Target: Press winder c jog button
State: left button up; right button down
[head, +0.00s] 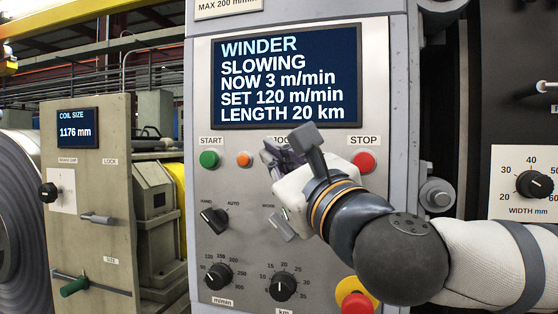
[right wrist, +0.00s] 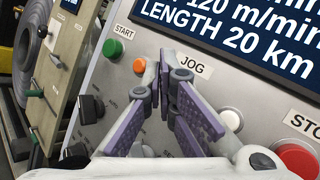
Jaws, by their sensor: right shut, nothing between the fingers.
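The winder panel (head: 240,190) carries a row of buttons under a dark screen (head: 285,78). The screen reads WINDER, SLOWING, NOW 3 m/min, SET 120 m/min, LENGTH 20 km. My right gripper (head: 272,150) is shut and empty, in front of the JOG label. In the right wrist view, the gripper (right wrist: 165,62) has its fingertips together just left of the JOG label (right wrist: 192,67). The spot under that label is hidden by the fingers, so I cannot see the jog button or tell whether I touch it. My left gripper is not in view.
A green START button (head: 209,159) and an orange button (head: 243,159) lie left of the gripper. A white button (right wrist: 230,118) and the red STOP button (head: 363,162) lie right. A selector knob (head: 214,219), dials (head: 282,287) and a red mushroom button (head: 357,303) sit below.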

jog(key=s, duration=0.1)
jog(key=s+a, duration=0.1)
jog(key=s, duration=0.2)
jog(key=shift+s+a+p, duration=0.3)
jog(key=shift+s+p, duration=0.05)
jog(key=shift+p, duration=0.05)
dwell(0.4)
